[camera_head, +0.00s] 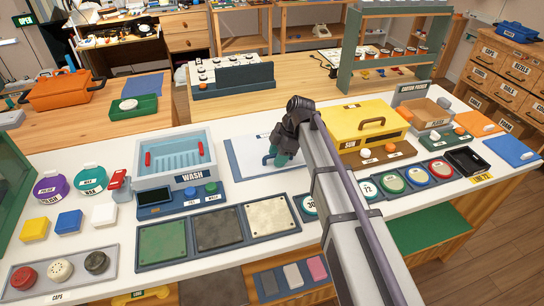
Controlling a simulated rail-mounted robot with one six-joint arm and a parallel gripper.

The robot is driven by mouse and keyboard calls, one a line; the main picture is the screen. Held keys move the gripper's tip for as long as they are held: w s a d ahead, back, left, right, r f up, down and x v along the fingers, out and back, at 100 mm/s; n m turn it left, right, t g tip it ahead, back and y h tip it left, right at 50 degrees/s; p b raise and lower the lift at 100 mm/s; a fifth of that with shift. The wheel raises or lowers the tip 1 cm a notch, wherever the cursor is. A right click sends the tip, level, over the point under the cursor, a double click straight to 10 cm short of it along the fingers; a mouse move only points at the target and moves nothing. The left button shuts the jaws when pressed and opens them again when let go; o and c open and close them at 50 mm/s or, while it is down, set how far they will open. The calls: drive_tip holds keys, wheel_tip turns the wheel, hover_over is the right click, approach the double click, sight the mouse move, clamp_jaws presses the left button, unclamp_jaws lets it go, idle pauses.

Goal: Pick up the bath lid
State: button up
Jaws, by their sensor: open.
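The wash bath (138,181) is a pale box labelled WASH, left of centre on the white bench. Its top shows a light blue ribbed inside and two red handles, one on the left (148,159) and one on the right (200,148). I cannot tell whether a clear lid covers it or the handles belong to a basket inside. No separate lid can be made out. My gripper (276,159) has teal fingertips and is open and empty. It points down over the white, blue-edged mat (246,150), right of the bath and apart from it.
A control box (155,211) with blue and green buttons stands before the bath. Green, grey and white pads (219,230) lie in front. A yellow SUN box (360,125) stands right of my arm.

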drive_tip(key=shift+r, duration=0.1)
clamp_jaws()
idle(0.4)
wheel_tip(320, 180, up, 10)
drive_tip(key=p, duration=1)
drive_tip(key=shift+r, duration=0.1)
